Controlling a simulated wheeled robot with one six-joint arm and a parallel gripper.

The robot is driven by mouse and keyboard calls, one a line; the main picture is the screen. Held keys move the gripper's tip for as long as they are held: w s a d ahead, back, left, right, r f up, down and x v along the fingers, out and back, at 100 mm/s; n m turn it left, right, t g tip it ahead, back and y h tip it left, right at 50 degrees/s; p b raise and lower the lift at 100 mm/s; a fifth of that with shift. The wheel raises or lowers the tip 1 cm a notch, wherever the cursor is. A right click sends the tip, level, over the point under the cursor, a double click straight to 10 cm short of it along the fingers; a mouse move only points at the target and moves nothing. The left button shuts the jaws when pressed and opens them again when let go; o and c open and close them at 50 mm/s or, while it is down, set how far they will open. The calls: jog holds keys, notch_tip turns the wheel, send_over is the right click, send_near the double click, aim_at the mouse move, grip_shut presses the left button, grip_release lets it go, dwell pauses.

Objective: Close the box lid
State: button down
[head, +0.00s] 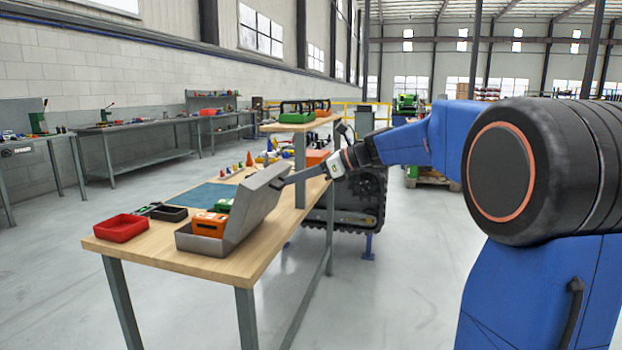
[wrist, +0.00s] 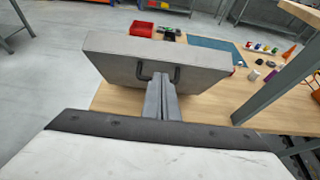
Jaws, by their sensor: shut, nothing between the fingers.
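A grey box (head: 188,239) stands on the wooden workbench in the head view, with an orange item (head: 209,224) inside it. Its grey lid (head: 252,203) is raised, hinged on the right side and leaning outward to the right. In the wrist view the outer face of the lid (wrist: 205,63) shows, with a dark handle on it. My gripper (head: 283,183) is at the upper outer side of the lid. In the wrist view my gripper (wrist: 160,82) is shut and empty, its tips by the handle; I cannot tell whether they touch the lid.
A red tray (head: 121,229) and a black tray (head: 168,213) lie left of the box on the workbench (head: 168,254). A blue mat (head: 207,195) lies behind. A raised shelf on a grey post (head: 300,170) stands beyond the lid.

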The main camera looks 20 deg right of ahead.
jog(key=shift+w+a+r, duration=0.4)
jog(key=shift+w+a, duration=0.2)
jog(key=shift+a, duration=0.25)
jog(key=shift+r, duration=0.1)
